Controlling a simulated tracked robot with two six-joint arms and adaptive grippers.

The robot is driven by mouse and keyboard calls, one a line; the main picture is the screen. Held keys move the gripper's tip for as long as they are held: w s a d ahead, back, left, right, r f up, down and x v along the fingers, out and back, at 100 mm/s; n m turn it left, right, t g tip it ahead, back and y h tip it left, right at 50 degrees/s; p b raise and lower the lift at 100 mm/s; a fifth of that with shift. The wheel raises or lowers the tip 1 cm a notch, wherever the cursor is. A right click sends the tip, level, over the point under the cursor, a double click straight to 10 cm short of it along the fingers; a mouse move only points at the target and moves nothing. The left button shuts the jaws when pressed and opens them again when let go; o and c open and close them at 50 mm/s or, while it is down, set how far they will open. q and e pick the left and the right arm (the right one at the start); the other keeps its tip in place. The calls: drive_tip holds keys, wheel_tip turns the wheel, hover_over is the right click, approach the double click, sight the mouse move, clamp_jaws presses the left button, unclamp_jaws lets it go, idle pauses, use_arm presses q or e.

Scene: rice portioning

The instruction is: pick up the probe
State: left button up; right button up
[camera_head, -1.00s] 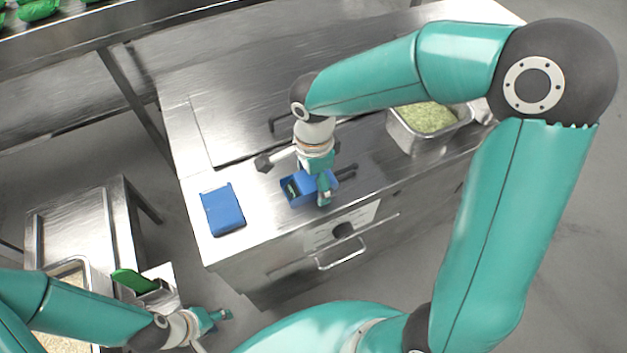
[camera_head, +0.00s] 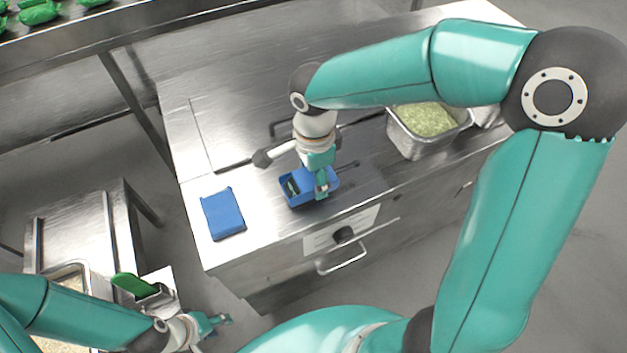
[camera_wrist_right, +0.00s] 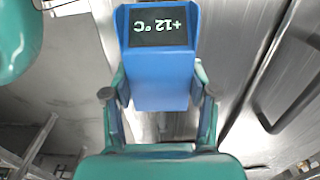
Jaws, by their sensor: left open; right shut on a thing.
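The probe (camera_head: 299,198) is a blue boxy device at the front of the steel counter. In the right wrist view the probe (camera_wrist_right: 163,75) shows a dark display reading +12 °C, upside down. My right gripper (camera_head: 321,187) is shut on the probe; in the wrist view its two fingers (camera_wrist_right: 160,98) press on the sides of the blue body. Whether the probe touches the counter, I cannot tell. My left gripper (camera_head: 218,322) is open and empty at the lower left, away from the probe.
A flat blue block (camera_head: 222,213) lies on the counter (camera_head: 262,222) left of the probe. A steel pan of pale green food (camera_head: 400,133) stands to the right. A green-handled tool (camera_head: 133,284) sits by a rice pan (camera_head: 57,271) at lower left. The counter's left part is mostly clear.

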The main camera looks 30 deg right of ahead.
wheel_tip(320, 180, up, 16)
wheel_tip(320, 180, up, 8)
drive_tip(key=p, duration=0.7)
hover_over(313, 175)
drive_tip(key=shift+s+f, duration=0.1)
drive_tip(key=shift+f, duration=0.05)
